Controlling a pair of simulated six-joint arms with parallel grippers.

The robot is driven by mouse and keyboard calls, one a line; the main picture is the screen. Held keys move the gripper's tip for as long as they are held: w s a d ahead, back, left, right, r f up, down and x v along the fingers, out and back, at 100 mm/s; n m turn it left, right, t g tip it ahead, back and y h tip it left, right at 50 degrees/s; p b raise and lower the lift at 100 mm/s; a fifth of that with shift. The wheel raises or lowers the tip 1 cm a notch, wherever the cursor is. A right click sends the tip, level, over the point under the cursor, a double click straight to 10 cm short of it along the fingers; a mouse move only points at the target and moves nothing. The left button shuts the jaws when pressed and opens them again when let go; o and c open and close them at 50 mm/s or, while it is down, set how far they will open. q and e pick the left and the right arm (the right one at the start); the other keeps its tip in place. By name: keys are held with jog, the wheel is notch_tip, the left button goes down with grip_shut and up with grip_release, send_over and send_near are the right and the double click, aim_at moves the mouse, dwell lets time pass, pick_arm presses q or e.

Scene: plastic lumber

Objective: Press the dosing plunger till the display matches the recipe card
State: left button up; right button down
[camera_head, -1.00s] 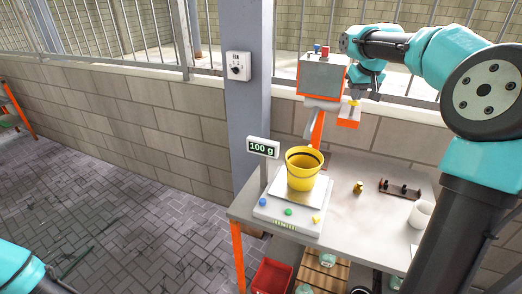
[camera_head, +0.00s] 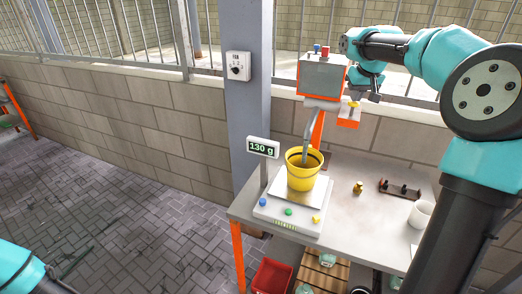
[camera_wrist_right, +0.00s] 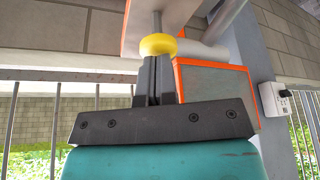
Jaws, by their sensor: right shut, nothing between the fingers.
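A grey dosing box with orange edges (camera_head: 322,76) stands above the table. Its yellow plunger knob (camera_head: 353,104) is at its right side; the knob (camera_wrist_right: 158,45) shows close up in the right wrist view, on a thin rod. My right gripper (camera_wrist_right: 156,62) is shut and empty, its fingertips at the knob and seemingly touching it. A grey stream (camera_head: 308,133) runs from the spout into a yellow bucket (camera_head: 302,172) on the scale (camera_head: 270,212). The display (camera_head: 263,147) reads "130 g". I cannot make out a readable recipe card. My left gripper is out of view.
The table (camera_head: 345,215) also holds a small brass piece (camera_head: 359,187), a dark rack (camera_head: 399,189) and a white cup (camera_head: 420,214). A red crate (camera_head: 272,277) stands below. A grey post (camera_head: 248,110) rises behind the display.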

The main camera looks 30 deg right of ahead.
jog(key=shift+r, duration=2.25)
jog(key=shift+r, duration=0.1)
dwell(1.0)
notch_tip(320, 180, up, 4)
jog(key=shift+r, duration=0.2)
jog(key=shift+f, duration=0.1)
dwell(0.3)
jog(key=shift+f, duration=3.2)
jog(key=shift+f, duration=0.9)
